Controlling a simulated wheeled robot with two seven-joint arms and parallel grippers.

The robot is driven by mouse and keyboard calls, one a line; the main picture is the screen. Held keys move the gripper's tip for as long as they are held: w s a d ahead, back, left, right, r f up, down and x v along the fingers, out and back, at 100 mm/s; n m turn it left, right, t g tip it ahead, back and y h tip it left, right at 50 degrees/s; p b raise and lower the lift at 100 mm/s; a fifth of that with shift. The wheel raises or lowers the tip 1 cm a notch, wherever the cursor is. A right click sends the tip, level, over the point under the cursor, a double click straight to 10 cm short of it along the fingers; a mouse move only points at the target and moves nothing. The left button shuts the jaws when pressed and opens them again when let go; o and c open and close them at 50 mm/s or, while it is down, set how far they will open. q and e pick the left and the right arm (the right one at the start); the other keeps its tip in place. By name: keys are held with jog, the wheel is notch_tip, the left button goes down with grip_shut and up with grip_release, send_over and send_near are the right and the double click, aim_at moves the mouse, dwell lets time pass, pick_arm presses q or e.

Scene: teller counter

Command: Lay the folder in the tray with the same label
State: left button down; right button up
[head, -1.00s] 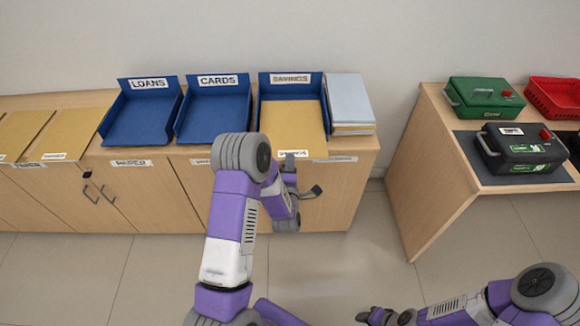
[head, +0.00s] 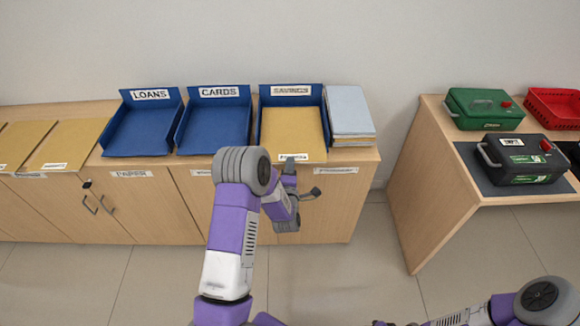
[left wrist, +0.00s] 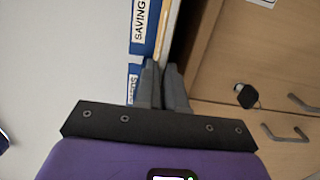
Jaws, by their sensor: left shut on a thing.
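The tan folder (head: 290,128) lies in the blue tray (head: 320,98) whose back label reads SAVINGS, between its side walls. Its near edge, with a white label too small to read surely, reaches the front of the tray. My left gripper (head: 289,166) is shut on this near edge; the fingers (left wrist: 163,84) and the folder's edge (left wrist: 168,32) also show in the left wrist view. The LOANS tray (head: 138,132) and the CARDS tray (head: 213,130) are empty. Only a dark sliver of my right gripper (head: 382,323) shows at the bottom edge.
A stack of pale folders (head: 349,112) stands close right of the SAVINGS tray. More tan folders (head: 68,144) lie at the cabinet top's left. On the right table (head: 432,165) are a green box (head: 484,108), a black box (head: 522,158) and a red basket (head: 552,106). Floor between is clear.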

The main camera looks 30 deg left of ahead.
pick_arm(q)
jog(key=c, duration=1.1)
grip_release()
jog(key=shift+c, duration=0.2)
jog(key=shift+s, duration=0.1)
jog(key=p+v, duration=0.1)
jog(key=v, duration=0.6)
jog(key=shift+s+d, duration=0.15)
jog(key=shift+s, duration=0.05)
